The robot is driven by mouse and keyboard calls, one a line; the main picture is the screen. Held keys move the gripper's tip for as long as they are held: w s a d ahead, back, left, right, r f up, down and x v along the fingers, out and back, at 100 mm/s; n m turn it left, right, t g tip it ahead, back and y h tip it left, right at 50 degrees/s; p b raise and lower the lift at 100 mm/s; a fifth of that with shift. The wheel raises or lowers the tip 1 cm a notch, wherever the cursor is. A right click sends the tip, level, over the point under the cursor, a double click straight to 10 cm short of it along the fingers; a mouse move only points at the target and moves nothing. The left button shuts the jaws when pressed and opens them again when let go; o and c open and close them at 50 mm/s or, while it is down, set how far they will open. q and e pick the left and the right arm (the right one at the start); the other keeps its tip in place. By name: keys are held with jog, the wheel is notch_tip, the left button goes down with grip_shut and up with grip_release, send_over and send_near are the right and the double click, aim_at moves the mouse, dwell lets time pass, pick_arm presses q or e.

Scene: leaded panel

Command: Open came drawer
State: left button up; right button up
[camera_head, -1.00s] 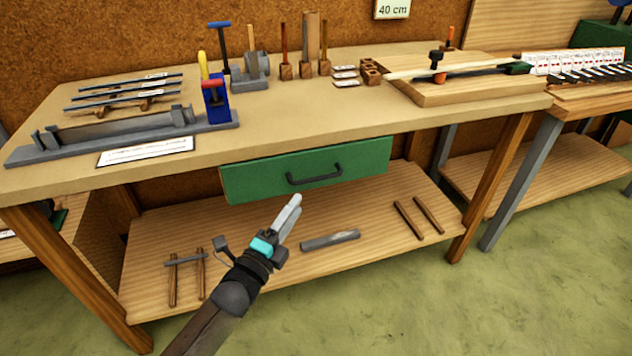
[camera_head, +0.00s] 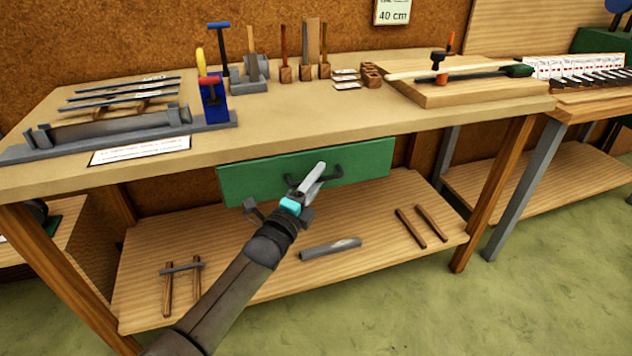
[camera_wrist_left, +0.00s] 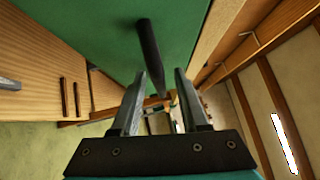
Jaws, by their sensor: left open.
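The green drawer (camera_head: 245,180) sits under the bench top, its front flush below the edge, and looks shut. Its dark bar handle (camera_head: 335,172) is partly hidden behind my left gripper (camera_head: 315,180). In the left wrist view the drawer front (camera_wrist_left: 90,30) fills the upper part, and the handle (camera_wrist_left: 151,58) runs toward the gap between the fingers. My left gripper also shows there (camera_wrist_left: 160,100), open, its two fingers apart with the handle's end near and between their tips. I cannot tell whether they touch it. My right gripper is not in view.
The workbench top (camera_head: 300,120) carries a vise-like metal fixture (camera_head: 110,130), tools and a wooden board (camera_head: 460,92). The lower shelf (camera_head: 370,215) holds a grey bar (camera_head: 330,248) and wooden sticks. A second bench (camera_head: 590,100) stands at right.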

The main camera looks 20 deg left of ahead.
pick_arm(q)
jog(key=shift+c, duration=0.3)
grip_shut()
dwell(1.1)
